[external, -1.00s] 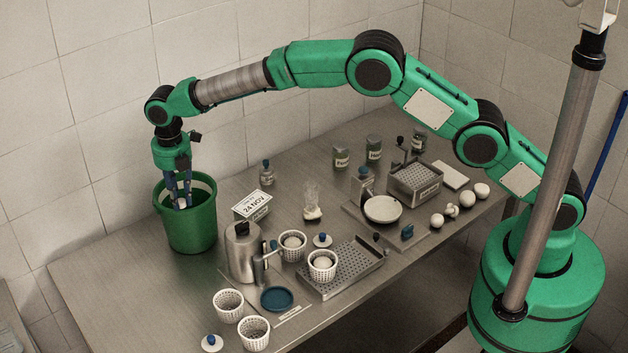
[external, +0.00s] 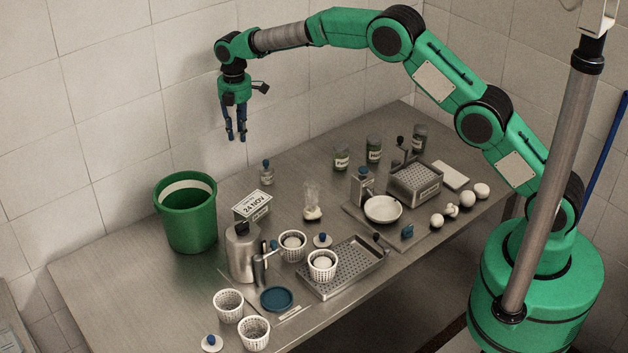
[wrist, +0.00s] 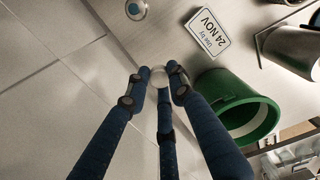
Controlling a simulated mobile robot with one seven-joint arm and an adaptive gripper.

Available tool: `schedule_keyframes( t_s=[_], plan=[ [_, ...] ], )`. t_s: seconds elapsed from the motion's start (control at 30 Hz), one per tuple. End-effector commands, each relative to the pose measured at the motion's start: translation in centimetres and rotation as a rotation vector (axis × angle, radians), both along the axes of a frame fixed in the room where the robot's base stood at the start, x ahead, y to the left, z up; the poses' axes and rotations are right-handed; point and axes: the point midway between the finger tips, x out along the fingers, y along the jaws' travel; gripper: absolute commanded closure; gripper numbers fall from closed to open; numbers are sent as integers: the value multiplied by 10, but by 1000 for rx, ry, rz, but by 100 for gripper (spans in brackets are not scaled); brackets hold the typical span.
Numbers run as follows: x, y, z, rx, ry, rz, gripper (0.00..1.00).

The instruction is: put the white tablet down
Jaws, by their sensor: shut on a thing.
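My gripper (external: 236,137) hangs fingers-down above the back of the steel table, right of and higher than the green bucket (external: 190,232). In the wrist view, the fingertips of my gripper (wrist: 158,84) are closed around a small, round, pale thing, the white tablet (wrist: 158,75). It is clear of any surface. The tablet is too small to make out in the external view. The green bucket also shows in the wrist view (wrist: 262,126), right of the fingers.
White perforated baskets (external: 228,306), a metal jug (external: 242,252) and a perforated tray (external: 345,268) fill the front middle. The table's left end (external: 110,275) is bare.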

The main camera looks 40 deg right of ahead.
Motion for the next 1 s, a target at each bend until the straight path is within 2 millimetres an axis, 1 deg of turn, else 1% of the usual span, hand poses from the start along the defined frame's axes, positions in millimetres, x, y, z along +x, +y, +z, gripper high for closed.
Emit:
schedule_keyframes(
  t_s=[0.03, 0.1, 0.17, 0.4, 0.5, 0.6, 0.67, 1.0],
  plan=[
    [3, -10, -1, 0, 0, -22, 93],
    [1, -5, -19, -2, 4, -15, 93],
    [1, -5, -29, -1, 3, -14, 93],
    [1, -5, -81, 0, 2, -13, 93],
    [1, -5, -97, 0, 2, -12, 93],
    [2, -5, -106, 0, 0, -12, 93],
    [2, -5, -109, 0, 0, -12, 93],
    [2, -4, -110, 0, 0, -12, 93]
  ],
)
